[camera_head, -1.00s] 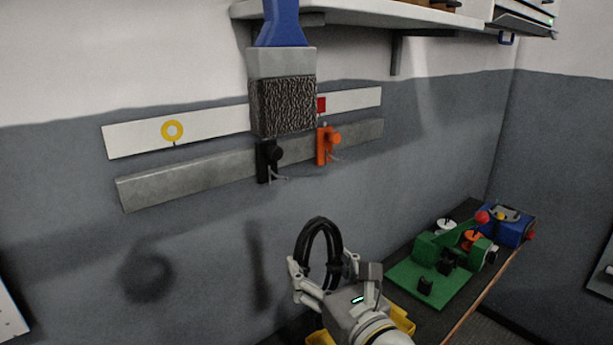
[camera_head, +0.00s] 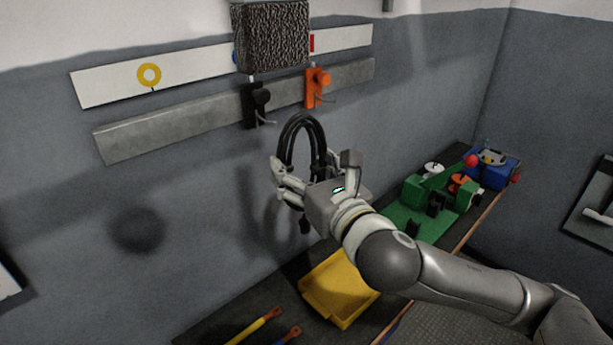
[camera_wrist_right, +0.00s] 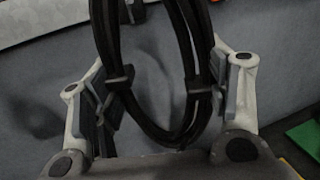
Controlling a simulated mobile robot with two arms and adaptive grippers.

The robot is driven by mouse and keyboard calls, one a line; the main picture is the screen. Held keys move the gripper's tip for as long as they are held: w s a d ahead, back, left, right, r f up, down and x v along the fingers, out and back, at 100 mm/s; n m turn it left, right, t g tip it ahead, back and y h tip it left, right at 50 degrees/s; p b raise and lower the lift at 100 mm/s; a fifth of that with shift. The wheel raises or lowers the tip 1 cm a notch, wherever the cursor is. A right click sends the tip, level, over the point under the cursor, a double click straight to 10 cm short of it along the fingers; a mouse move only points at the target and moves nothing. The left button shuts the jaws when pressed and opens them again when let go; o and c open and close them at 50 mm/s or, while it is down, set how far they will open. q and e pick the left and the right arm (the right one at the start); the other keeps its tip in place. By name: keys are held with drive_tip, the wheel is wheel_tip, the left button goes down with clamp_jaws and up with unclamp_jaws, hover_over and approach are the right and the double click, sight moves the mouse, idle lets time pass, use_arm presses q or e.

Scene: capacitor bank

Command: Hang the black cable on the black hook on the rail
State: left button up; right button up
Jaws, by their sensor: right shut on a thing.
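The black cable (camera_head: 304,138) is a coil of several loops, held upright in my right gripper (camera_head: 314,174), which is shut on it. In the right wrist view, the cable (camera_wrist_right: 112,45) passes between the fingers, with dark bands around its loops. The black hook (camera_head: 253,106) is on the grey rail (camera_head: 165,132), just up and left of the coil in the head view. The coil's top appears slightly below and right of this hook, with a visible gap in the picture. The depth between them is hard to tell. My left gripper is not in view.
An orange hook (camera_head: 316,86) is right of the black one. Below are a yellow bin (camera_head: 338,290), tools and a green fixture (camera_head: 408,212) on the dark bench. The wall left of the coil is clear.

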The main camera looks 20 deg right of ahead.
drive_tip(key=shift+w+a+b, duration=0.1)
drive_tip(key=shift+w+b, duration=0.1)
drive_tip(key=shift+b, duration=0.2)
drive_tip(key=shift+w+a, duration=0.1)
drive_tip(key=shift+w, duration=0.15)
drive_tip(key=shift+w+a, duration=0.3)
drive_tip(key=shift+w, duration=0.45)
drive_tip(key=shift+w+a+f+b, duration=0.1)
drive_tip(key=shift+w+a+b, duration=0.25)
drive_tip(key=shift+w, duration=0.5)
drive_tip(key=shift+w+a+f+b, duration=0.1)
drive_tip(key=shift+w+a+b, duration=0.25)
drive_tip(key=shift+w, duration=0.5)
drive_tip(key=shift+w+a+f+b, duration=0.1)
drive_tip(key=shift+w+a+b, duration=0.1)
drive_tip(key=shift+w+b, duration=0.45)
drive_tip(key=shift+w, duration=0.45)
drive_tip(key=shift+c, duration=0.3)
drive_tip(key=shift+w+a+f+p, duration=0.1)
drive_tip(key=shift+f+p, duration=0.15)
drive_tip(key=shift+p, duration=0.2)
drive_tip(key=shift+f, duration=0.1)
